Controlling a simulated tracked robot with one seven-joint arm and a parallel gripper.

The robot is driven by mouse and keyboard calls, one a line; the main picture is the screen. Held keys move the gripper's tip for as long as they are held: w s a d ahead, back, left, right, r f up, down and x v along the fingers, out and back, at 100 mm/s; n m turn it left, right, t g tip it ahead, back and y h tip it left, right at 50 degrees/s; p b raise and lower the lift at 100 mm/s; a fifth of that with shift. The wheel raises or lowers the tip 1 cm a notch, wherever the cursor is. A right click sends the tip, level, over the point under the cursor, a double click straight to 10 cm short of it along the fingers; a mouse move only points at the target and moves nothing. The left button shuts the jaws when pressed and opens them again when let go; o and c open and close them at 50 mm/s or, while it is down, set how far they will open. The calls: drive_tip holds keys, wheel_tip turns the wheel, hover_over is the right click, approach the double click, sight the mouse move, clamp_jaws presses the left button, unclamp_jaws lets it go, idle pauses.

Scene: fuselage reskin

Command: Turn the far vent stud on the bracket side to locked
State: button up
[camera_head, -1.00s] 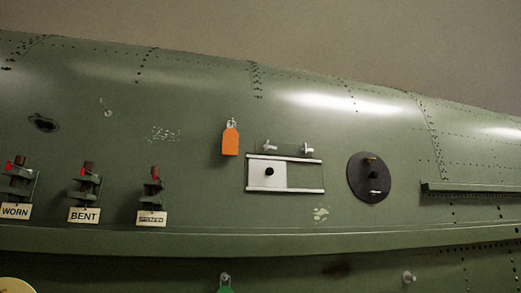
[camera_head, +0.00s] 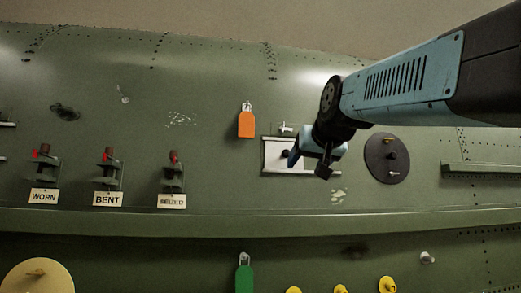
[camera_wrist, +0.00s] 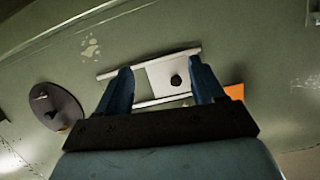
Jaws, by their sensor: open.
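A dark round plate (camera_head: 371,160) on the green fuselage bears a yellow stud (camera_head: 389,140) at its top, a black knob at its middle and a pale stud (camera_head: 394,173) at its bottom. Left of it is a pale rectangular panel (camera_head: 274,154) between two rails, with a silver stud (camera_head: 286,128) above it. I cannot tell which stud is the named one. My gripper (camera_head: 308,160) is open and empty in front of the panel. In the wrist view its fingers (camera_wrist: 160,66) frame the panel (camera_wrist: 157,75) and its black knob; the round plate (camera_wrist: 52,105) is left.
An orange tag (camera_head: 246,124) hangs left of the panel. Labelled brackets, WORN, BENT and a third, stand farther left. A ledge (camera_head: 230,221) runs below. Under it are a green tag (camera_head: 244,279), yellow studs, a silver stud (camera_head: 427,258) and a yellow disc (camera_head: 37,278).

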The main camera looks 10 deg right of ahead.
sight(287, 130)
wheel_tip(287, 130, up, 14)
drive_tip(key=t, duration=0.3)
drive_tip(key=w, duration=1.3)
drive_tip(key=shift+w, duration=0.25)
drive_tip(key=shift+c, duration=0.2)
drive_tip(key=c, duration=1)
drive_tip(key=shift+f+m, duration=0.1)
drive_tip(key=shift+m, duration=0.8)
drive_tip(key=o, duration=1)
drive_tip(key=shift+o, duration=0.2)
